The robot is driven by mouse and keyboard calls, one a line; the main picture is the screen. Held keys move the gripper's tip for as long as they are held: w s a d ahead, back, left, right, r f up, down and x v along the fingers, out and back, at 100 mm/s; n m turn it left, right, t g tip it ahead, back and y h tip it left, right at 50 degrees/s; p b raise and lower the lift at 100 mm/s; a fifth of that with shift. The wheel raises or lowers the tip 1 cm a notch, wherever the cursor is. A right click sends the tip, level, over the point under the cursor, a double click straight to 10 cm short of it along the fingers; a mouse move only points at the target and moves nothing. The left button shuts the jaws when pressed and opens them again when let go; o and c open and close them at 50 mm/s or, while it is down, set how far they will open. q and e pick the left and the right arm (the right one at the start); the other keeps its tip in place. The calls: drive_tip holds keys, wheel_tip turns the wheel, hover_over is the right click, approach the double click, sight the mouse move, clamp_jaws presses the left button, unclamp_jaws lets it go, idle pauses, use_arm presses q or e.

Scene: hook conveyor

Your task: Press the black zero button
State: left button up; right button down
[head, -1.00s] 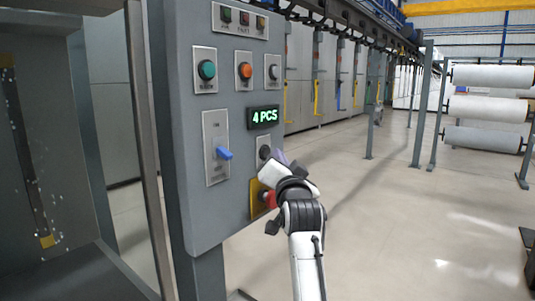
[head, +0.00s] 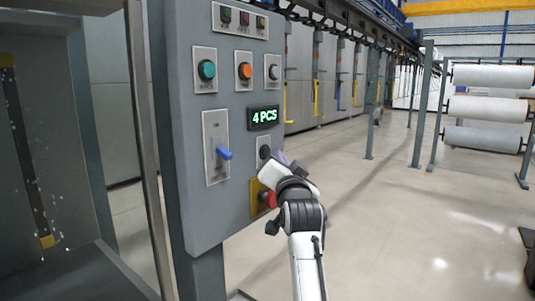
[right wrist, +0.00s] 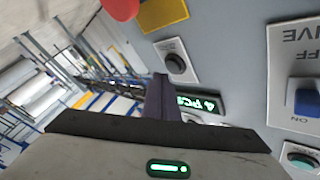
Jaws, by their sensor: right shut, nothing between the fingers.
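The black zero button (head: 264,152) sits on a light plate on the grey control panel (head: 220,220), just below a green display (head: 264,117) reading "4 PCS". My right gripper (head: 279,156) is in front of the panel, close to the right of the black button. The button also shows in the right wrist view (right wrist: 176,64), upper middle, uncovered. There my right gripper's fingers (right wrist: 160,98) are shut and empty, pointing up the picture with their tips below and left of the button. I cannot tell the exact gap to the panel. My left gripper is out of view.
A red emergency button (head: 270,199) on a yellow plate lies just below the black button, partly behind my arm. A blue switch lever (head: 224,153) sticks out on the left. Green (head: 207,69) and orange (head: 245,71) buttons are above. Open floor lies to the right.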

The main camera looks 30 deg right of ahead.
drive_tip(key=shift+w, duration=0.15)
drive_tip(key=shift+w+a, duration=0.15)
drive_tip(key=shift+w, duration=0.1)
drive_tip(key=shift+w+a+p, duration=0.15)
drive_tip(key=shift+w+p, duration=0.2)
drive_tip(key=shift+w, duration=0.05)
idle(0.9)
drive_tip(key=shift+s, duration=0.15)
drive_tip(key=shift+s+d+p, duration=0.3)
drive_tip(key=shift+s+p, duration=0.15)
drive_tip(key=shift+s, duration=0.15)
drive_tip(key=s, duration=0.1)
drive_tip(key=s+d+p, duration=0.1)
drive_tip(key=s, duration=0.1)
drive_tip(key=s+d+p, duration=0.1)
drive_tip(key=shift+s, duration=0.35)
